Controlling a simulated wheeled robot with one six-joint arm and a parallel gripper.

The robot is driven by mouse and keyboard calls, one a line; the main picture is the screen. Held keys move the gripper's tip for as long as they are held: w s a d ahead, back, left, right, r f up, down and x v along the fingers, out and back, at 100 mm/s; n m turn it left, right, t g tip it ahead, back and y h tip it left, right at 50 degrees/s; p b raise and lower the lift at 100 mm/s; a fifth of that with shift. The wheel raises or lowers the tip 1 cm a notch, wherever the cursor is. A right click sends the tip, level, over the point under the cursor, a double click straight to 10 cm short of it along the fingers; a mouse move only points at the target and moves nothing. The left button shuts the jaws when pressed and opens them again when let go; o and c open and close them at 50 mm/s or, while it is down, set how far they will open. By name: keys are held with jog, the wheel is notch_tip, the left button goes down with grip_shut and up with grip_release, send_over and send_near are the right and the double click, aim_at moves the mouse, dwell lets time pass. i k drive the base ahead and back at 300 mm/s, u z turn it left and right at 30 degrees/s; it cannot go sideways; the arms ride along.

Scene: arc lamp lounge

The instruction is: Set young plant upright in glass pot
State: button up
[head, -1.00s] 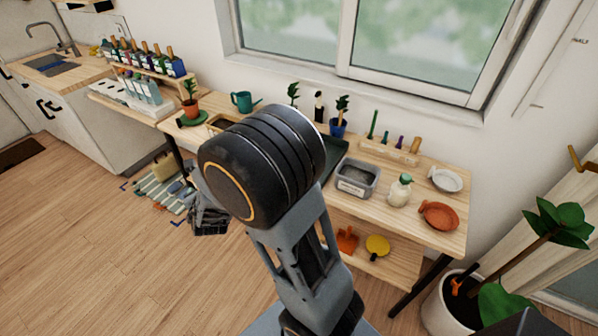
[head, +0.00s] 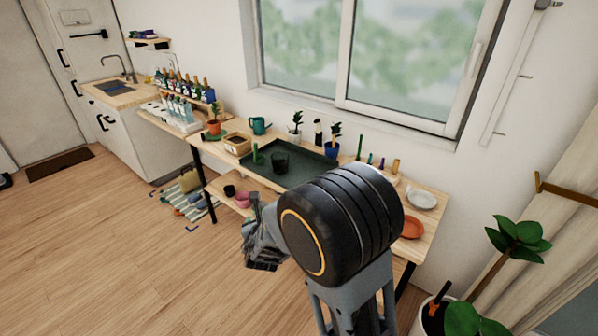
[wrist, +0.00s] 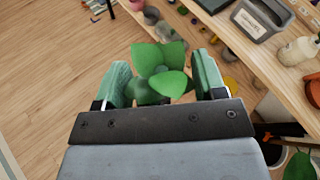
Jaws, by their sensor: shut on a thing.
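In the wrist view, the young plant (wrist: 160,57), with broad green leaves, sits between the two green-padded fingers of my gripper (wrist: 163,85). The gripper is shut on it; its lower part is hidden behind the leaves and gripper. In the head view, my gripper (head: 262,245) hangs in front of the table's front edge, and I cannot make out the held plant there. A dark see-through pot (head: 280,163), which looks like the glass pot, stands on the dark green tray (head: 318,161) on the table, beyond and above the gripper.
A green upright piece (head: 258,153) stands on the tray left of the pot. Potted plants (head: 334,143) and a teal watering can (head: 259,125) line the back. A wooden box (head: 237,144) is left of the tray. A grey tub (wrist: 262,18) shows in the wrist view.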

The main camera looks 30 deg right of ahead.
aim_at(282, 163)
jog(key=z, duration=0.15)
jog(key=i, duration=2.1)
jog(key=u, duration=0.2)
